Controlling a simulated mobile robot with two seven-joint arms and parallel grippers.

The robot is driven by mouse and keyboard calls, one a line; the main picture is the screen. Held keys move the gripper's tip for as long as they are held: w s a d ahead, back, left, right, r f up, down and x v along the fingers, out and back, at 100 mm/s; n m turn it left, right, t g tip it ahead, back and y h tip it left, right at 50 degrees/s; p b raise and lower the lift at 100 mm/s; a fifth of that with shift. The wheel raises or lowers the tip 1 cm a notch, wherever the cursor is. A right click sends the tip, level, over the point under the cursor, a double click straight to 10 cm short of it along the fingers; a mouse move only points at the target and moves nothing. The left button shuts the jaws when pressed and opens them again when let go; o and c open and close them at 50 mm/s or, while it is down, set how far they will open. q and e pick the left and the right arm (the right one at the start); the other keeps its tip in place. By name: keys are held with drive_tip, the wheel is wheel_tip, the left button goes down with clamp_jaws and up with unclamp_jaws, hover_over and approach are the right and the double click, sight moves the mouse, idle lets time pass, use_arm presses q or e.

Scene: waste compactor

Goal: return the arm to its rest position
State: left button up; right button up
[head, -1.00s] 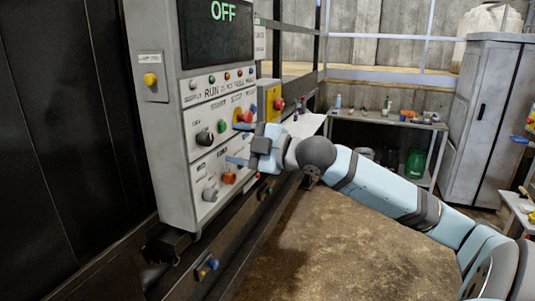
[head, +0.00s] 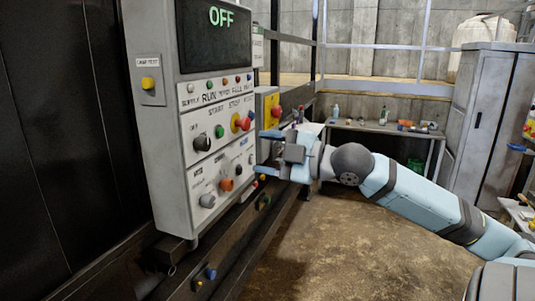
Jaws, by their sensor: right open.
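My right arm comes in from the lower right of the head view. Its gripper (head: 264,152) is open, with its two fingers apart and pointing left. It is at the right edge of the control panel (head: 172,135), and nothing shows between its fingers. The panel's screen (head: 215,35) reads OFF. The panel carries a black knob (head: 202,143), a green button (head: 219,131), a red and yellow control (head: 240,123) and an orange knob (head: 226,184). My left gripper is not in view.
A yellow box with a red button (head: 277,111) is just behind my right gripper. A dark rail (head: 225,241) runs below the panel. A workbench (head: 380,127) with small items and a grey cabinet (head: 480,125) stand at the back. The brown floor (head: 340,245) is clear.

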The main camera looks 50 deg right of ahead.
idle(0.4)
drive_tip(key=w+d+f+m+g+h+p, duration=0.1)
drive_tip(key=d+f+m+h+p, duration=0.15)
drive_tip(key=f, duration=0.65)
drive_tip(key=d+f+m+h+p, duration=0.15)
drive_tip(key=f+m, duration=0.25)
drive_tip(key=f, duration=0.5)
drive_tip(key=s+a+f+m+g+p, duration=0.1)
drive_tip(key=s+a+f+m, duration=0.1)
drive_tip(key=f, duration=0.4)
drive_tip(key=s+a+f+m+g+p, duration=0.1)
drive_tip(key=a+f, duration=0.1)
drive_tip(key=f, duration=0.4)
drive_tip(key=s+a+f+m+g+p, duration=0.1)
drive_tip(key=s+a+f+m+p, duration=0.1)
drive_tip(key=s+a+f, duration=0.4)
drive_tip(key=s+a+f+m+g+p, duration=0.1)
drive_tip(key=s+a+f, duration=0.5)
drive_tip(key=a, duration=1)
wheel_tip(320, 180, down, 4)
drive_tip(key=shift+s+r+m+g+p, duration=0.15)
drive_tip(key=shift+r+m+g+p, duration=0.2)
drive_tip(key=shift+m, duration=0.2)
drive_tip(key=shift+a+f, duration=0.1)
